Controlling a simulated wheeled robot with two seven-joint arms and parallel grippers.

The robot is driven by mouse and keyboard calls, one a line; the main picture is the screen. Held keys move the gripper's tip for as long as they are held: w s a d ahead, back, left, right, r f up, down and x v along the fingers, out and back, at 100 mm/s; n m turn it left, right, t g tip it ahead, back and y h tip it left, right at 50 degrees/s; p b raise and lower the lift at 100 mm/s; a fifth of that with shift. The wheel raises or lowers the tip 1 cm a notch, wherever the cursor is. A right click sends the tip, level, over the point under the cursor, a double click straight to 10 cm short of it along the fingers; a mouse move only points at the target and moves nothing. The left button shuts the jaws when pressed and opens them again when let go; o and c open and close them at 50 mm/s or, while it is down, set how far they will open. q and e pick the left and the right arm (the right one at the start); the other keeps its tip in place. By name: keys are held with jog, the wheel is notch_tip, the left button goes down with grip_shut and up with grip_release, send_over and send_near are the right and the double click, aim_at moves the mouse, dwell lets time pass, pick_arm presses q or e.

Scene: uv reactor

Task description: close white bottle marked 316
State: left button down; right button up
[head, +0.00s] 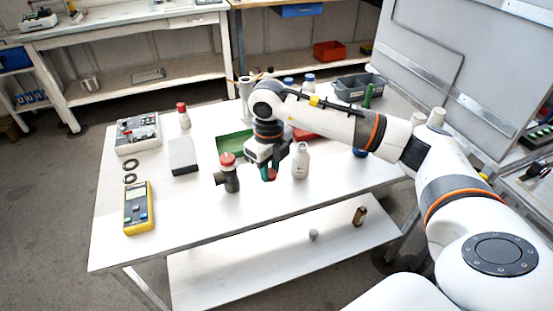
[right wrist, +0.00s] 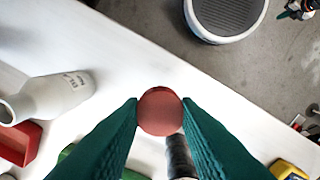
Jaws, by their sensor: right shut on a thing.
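A white bottle (head: 301,163) stands upright and uncapped on the table, just right of my right gripper. In the right wrist view, the bottle (right wrist: 52,97) is at the left, with small dark print that I cannot read clearly. My right gripper (head: 270,172) is low over the table. Its teal fingers are shut on a round red cap (right wrist: 160,111), which also shows in the head view (head: 270,175). The cap is apart from the bottle. My left gripper is not in view.
A dark pipe fitting with a red top (head: 229,175) stands close left of my right gripper. Behind are a green tray (head: 232,143) and a red tray (head: 306,133). The front table edge is clear.

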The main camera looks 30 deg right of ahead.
jog(key=s+a+n, duration=0.4)
jog(key=s+n, duration=0.2)
jog(key=n, duration=1)
jog(key=s+a+n, duration=0.5)
jog(key=s+n, duration=0.1)
jog(key=n, duration=1)
jog(key=shift+s+a+n, duration=0.25)
jog(key=shift+n, duration=0.15)
jog(key=shift+f, duration=0.1)
